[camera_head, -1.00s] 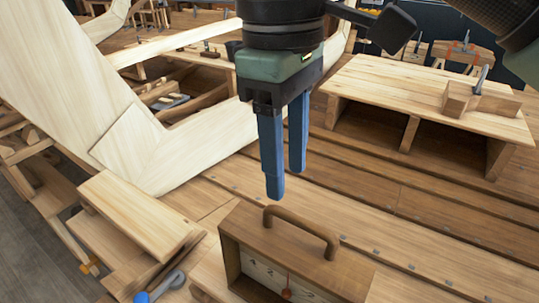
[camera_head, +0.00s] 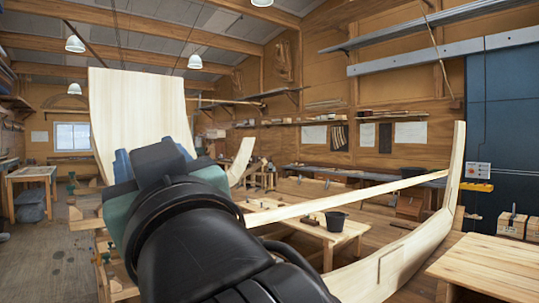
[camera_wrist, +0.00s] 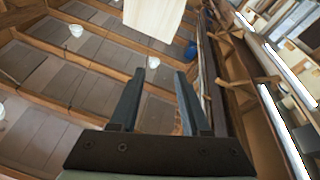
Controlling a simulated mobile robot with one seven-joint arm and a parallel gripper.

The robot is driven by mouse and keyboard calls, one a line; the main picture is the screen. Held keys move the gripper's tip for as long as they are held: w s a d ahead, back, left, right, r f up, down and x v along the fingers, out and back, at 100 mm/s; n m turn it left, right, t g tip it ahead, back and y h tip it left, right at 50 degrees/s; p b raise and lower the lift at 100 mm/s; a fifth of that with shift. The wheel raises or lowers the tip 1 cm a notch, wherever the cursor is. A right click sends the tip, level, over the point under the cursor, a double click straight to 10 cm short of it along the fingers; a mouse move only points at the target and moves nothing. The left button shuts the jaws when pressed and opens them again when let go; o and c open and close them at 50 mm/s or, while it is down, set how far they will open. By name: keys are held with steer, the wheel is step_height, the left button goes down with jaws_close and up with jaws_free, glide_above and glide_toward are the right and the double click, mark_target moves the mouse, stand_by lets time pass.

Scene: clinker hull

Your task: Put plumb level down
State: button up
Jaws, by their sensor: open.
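My gripper (camera_head: 152,150) is raised at the left of the head view, its blue fingers pointing up and away, in front of the pale hull piece. In the wrist view my gripper (camera_wrist: 161,72) has its two fingers apart, with nothing between them but the roof behind. The plumb level is not in view in either current picture. The handled wooden frame with a hanging line inside, seen in the earlier head view, is outside both current views.
A tall pale hull piece (camera_head: 137,95) stands behind my gripper. A curved pale plank (camera_head: 400,258) rises at right. A wooden bench top (camera_head: 490,265) is at lower right. Floor at far left is fairly clear.

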steer(key=s+d+r+m+t+h, duration=0.1)
steer(key=s+d+m+t+h, duration=0.7)
steer(key=d+h, duration=0.3)
steer(key=shift+s+d+r+m+t+h, duration=0.35)
steer(key=shift+d+m+t, duration=0.35)
steer(key=shift+m+t, duration=0.15)
steer(key=shift+w, duration=0.1)
stand_by(0.5)
